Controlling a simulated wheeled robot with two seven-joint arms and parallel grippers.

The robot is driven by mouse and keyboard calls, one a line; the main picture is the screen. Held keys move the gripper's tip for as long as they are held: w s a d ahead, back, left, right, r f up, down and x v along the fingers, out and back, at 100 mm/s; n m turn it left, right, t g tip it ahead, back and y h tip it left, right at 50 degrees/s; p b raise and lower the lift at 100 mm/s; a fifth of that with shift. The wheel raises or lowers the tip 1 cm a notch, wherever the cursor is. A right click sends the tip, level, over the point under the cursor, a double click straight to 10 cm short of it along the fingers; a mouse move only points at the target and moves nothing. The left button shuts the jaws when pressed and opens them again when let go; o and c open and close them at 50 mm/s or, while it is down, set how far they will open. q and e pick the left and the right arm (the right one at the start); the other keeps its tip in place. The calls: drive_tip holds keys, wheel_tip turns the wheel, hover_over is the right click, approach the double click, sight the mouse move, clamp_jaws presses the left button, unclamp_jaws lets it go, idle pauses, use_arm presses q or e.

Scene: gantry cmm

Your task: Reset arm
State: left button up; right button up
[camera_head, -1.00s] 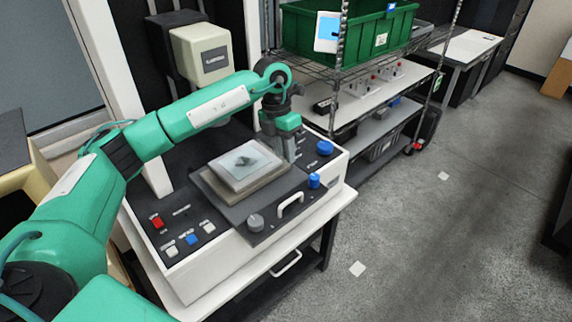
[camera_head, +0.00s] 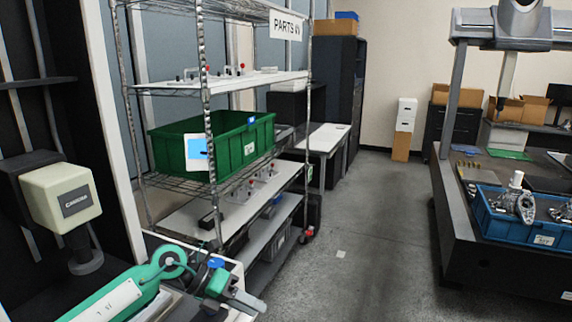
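My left arm comes in at the bottom left of the head view, green with a white label panel. My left gripper (camera_head: 246,299) is at its end, low in the picture, with its grey fingers pointing right. It is over or beside the white machine (camera_head: 240,272), which is mostly cut off by the lower edge. The fingers are too small and edge-on to tell whether they are open or shut. I see nothing held in them. My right arm and gripper are not in view.
A wire shelf rack (camera_head: 207,110) holding a green bin (camera_head: 235,150) stands behind my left gripper. A camera-like cream unit (camera_head: 62,193) is at left. A dark machine table (camera_head: 455,235) with a blue parts tray (camera_head: 500,224) is at right.

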use_arm(q)
drive_tip(key=s+d+r+n+t+h, duration=0.3)
drive_tip(key=d+r+n+t+h, duration=0.25)
drive_tip(key=d+r+h, duration=0.2)
drive_tip(key=w+a+f+n+t+y, duration=0.25)
drive_tip(key=a+n+t+y, duration=0.7)
drive_tip(key=n+t, duration=0.85)
drive_tip(key=s+a+f+n+g+y, duration=0.4)
drive_tip(key=a+f+n+g+y, duration=0.2)
drive_tip(key=a+f+n+y, duration=0.35)
drive_tip(key=s+a+f+n+g, duration=0.1)
drive_tip(key=s+f+n+g, duration=0.2)
drive_tip(key=s+f+g, duration=0.75)
drive_tip(key=s+a+f+n+g, duration=0.25)
drive_tip(key=s+f, duration=0.45)
drive_tip(key=s, duration=0.8)
wheel_tip(320, 180, down, 32)
drive_tip(key=s+g, duration=0.1)
drive_tip(key=g, duration=0.1)
drive_tip(key=s+a+f, duration=0.2)
drive_tip(key=s+f, duration=1.5)
drive_tip(key=s, duration=0.1)
drive_tip(key=shift+s+a+f+g, duration=0.25)
drive_tip(key=shift+s+a+g, duration=0.1)
drive_tip(key=shift+a+g, duration=0.1)
